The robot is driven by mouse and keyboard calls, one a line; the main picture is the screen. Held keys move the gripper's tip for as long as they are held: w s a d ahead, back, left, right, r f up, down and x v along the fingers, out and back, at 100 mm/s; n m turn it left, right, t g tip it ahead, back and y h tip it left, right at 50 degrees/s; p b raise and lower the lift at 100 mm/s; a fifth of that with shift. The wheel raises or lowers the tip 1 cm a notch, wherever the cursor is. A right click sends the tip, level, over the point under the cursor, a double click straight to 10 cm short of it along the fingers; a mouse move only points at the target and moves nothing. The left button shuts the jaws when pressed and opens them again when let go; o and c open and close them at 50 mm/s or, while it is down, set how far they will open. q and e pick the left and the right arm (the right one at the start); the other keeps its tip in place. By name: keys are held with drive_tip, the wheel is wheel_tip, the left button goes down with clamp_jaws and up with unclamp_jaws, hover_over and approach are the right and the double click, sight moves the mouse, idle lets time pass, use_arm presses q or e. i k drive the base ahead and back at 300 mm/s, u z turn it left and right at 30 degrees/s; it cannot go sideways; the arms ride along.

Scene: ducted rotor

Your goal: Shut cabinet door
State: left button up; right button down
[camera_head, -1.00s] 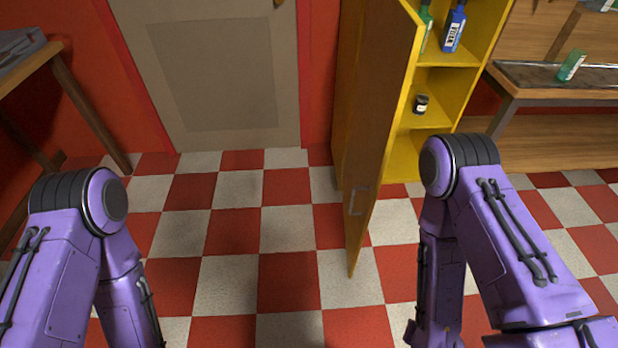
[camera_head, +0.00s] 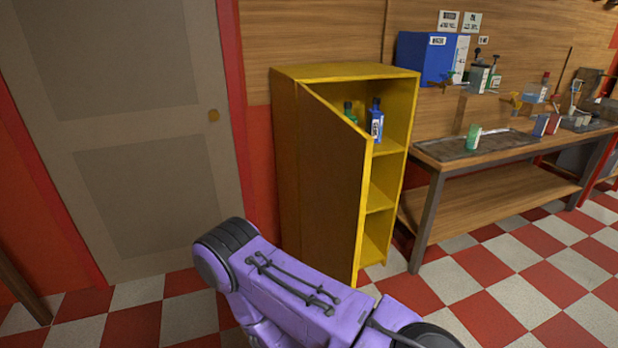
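The yellow cabinet (camera_head: 345,72) stands against the wall near the middle of the view. Its brown door (camera_head: 322,185) is hinged on the left and stands open toward me, with its free edge clear of the cabinet's right side. A green bottle and a blue bottle (camera_head: 376,122) stand on an upper shelf. One purple arm of mine reaches across the lower middle, in front of the door's lower part. Neither of my grippers shows, so I cannot see whether they are open or shut.
A closed grey door (camera_head: 125,120) is left of the cabinet. The checkered floor (camera_head: 510,290) in front of the bench is clear.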

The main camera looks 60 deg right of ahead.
sight(335, 153)
drive_tip(key=i, duration=1.05)
drive_tip(key=z, duration=1.95)
